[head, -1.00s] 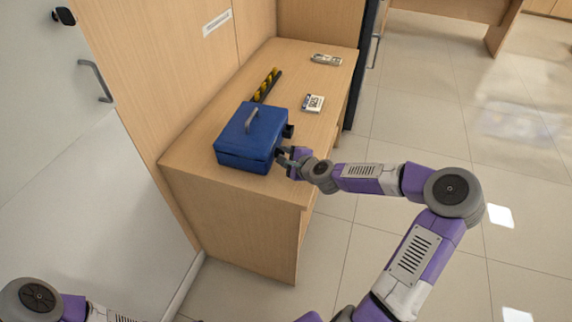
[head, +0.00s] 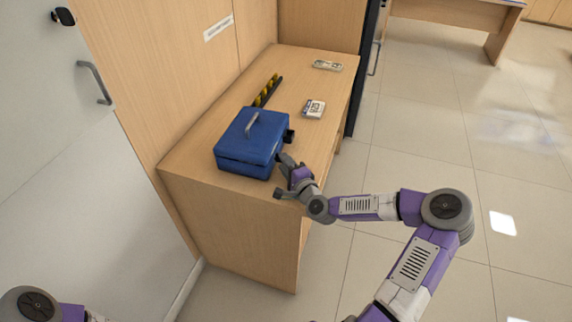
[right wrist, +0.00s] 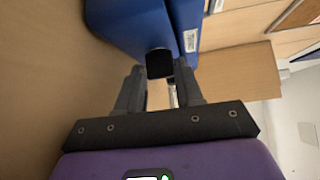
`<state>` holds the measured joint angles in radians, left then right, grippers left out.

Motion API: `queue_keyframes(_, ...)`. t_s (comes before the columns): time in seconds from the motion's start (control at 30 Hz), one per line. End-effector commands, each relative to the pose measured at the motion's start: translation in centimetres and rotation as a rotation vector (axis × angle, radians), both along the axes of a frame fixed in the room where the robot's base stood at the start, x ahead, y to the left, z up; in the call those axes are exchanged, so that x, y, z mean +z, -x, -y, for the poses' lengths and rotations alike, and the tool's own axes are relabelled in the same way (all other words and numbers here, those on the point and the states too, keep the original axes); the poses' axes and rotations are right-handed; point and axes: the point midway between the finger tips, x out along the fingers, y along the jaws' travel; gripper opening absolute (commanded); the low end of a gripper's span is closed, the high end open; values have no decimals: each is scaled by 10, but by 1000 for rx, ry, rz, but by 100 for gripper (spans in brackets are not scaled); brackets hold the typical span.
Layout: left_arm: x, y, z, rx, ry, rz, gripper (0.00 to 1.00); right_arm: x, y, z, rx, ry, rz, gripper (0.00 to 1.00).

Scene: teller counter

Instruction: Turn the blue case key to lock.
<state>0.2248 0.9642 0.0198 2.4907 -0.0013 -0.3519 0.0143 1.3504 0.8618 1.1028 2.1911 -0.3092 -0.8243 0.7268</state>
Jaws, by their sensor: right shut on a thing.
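The blue case (head: 252,142), with a grey handle on its lid, stands closed on the wooden counter. It also fills the top of the right wrist view (right wrist: 130,22). My right gripper (head: 283,160) is at the case's right side. In the right wrist view the fingertips (right wrist: 160,74) are close on either side of a black block (right wrist: 159,62) on the case, which I take as the key's head. The gripper is shut on it. The key's shaft and the lock are hidden. Only part of my left arm shows at the lower left; its gripper is out of view.
A second black knob (head: 290,135) sticks out of the case's right side. Behind lie a yellow-black striped bar (head: 267,91), a small white box (head: 314,109) and a flat bundle (head: 328,65). The wooden counter (head: 225,215) meets a panel on the left; open floor lies right.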

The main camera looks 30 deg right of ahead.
Motion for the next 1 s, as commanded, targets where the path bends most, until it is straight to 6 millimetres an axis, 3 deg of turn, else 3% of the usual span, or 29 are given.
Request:
queue_keyframes(0.3,0,0,0,0,0,0,0,1,-1,0,1,3,3,6)
queue_keyframes(0.33,0,0,0,0,0,0,0,1,-1,0,1,3,3,38)
queue_keyframes(0.5,0,0,0,0,0,0,0,1,-1,0,1,2,2,62)
queue_keyframes(0.8,1,0,0,0,0,0,0,1,2,0,0,1,0,62)
queue_keyframes(1.0,11,0,0,0,0,0,0,4,28,0,-1,1,-2,62)
